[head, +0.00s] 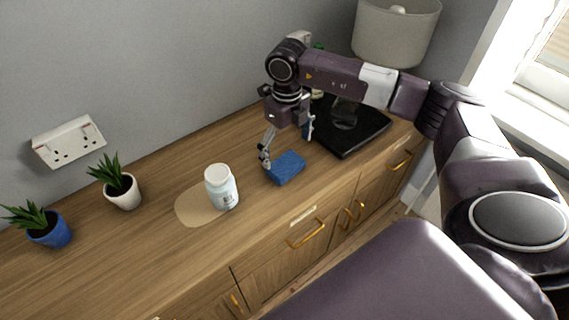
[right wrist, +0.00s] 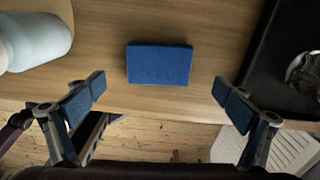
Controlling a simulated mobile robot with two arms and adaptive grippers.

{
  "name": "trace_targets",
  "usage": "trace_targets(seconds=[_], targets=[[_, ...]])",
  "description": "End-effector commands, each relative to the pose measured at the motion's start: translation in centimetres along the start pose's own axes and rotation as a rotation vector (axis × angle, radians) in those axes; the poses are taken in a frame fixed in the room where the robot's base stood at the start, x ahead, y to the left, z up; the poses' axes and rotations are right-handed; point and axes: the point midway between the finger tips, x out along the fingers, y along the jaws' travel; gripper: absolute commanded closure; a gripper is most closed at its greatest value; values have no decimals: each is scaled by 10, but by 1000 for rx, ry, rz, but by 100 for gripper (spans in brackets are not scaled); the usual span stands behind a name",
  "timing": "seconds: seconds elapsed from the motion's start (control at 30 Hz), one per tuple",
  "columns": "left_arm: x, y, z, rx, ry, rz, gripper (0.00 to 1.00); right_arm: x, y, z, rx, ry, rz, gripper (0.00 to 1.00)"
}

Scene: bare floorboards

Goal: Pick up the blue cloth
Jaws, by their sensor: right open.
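The blue cloth (head: 286,168) is a small folded block lying flat on the wooden cabinet top, near its front edge. In the right wrist view the cloth (right wrist: 159,64) lies in the upper middle, ahead of and between the fingertips. My right gripper (head: 287,150) points down above the cloth with its fingers spread. In the right wrist view the open gripper (right wrist: 158,88) has one finger on each side of the cloth, touching nothing. My left gripper is not in view.
A black tray (head: 362,133) and a lamp (head: 397,32) are to the right. Potted plants (head: 122,192) (head: 49,230) stand at the left. The wall is close behind.

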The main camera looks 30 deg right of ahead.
Motion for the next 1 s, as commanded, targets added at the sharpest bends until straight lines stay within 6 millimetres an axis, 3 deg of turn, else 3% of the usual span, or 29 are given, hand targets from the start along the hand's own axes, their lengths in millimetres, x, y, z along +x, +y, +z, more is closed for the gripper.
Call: trace_targets(seconds=[0.13,0.33,0.63,1.0], targets=[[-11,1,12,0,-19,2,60,18,1,2,-2,4,2,4],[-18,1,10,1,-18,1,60,47,0,4,-2,1,3,4],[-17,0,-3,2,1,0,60,53,1,4,-3,-2,3,4],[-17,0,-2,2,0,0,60,53,1,4,-3,-2,3,43]])
